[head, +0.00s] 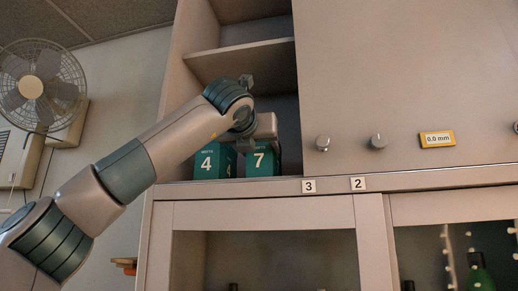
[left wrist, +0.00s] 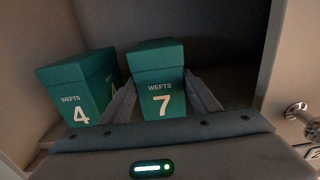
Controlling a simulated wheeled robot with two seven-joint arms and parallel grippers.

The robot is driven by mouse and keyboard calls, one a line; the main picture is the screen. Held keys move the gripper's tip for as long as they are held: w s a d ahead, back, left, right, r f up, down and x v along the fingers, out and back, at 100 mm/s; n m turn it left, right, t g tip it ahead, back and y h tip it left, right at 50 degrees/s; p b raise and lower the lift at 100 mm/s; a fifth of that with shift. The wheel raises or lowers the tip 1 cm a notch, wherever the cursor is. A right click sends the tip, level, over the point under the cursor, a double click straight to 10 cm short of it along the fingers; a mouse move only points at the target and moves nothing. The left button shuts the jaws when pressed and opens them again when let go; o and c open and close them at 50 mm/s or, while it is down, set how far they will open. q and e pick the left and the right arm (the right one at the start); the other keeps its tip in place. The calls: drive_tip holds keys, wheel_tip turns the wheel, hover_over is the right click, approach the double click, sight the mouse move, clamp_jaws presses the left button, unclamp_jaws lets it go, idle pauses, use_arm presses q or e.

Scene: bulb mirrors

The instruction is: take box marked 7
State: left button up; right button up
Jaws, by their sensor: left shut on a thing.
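The green box marked 7 (head: 262,162) stands in the lower open compartment of the cabinet, in the head view. In the left wrist view the box marked 7 (left wrist: 160,82) shows its label WEFTS and the white number. My left gripper (left wrist: 160,98) is shut on it, with one finger on each side. The same gripper (head: 262,140) is partly hidden behind my wrist in the head view. The box marked 4 (head: 213,161) stands just left of it and shows in the left wrist view (left wrist: 82,86). My right gripper is not in view.
A shelf board (head: 240,62) runs above the boxes. The cabinet's side wall (head: 180,110) is at left, and a closed panel (head: 400,80) with knobs is at right. A fan (head: 38,85) hangs on the wall at far left. The compartment behind the boxes looks dark and empty.

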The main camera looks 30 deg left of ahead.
use_arm(q)
drive_tip(key=shift+r, duration=0.25)
drive_tip(key=shift+r+p, duration=0.75)
drive_tip(key=shift+r, duration=0.15)
idle(0.4)
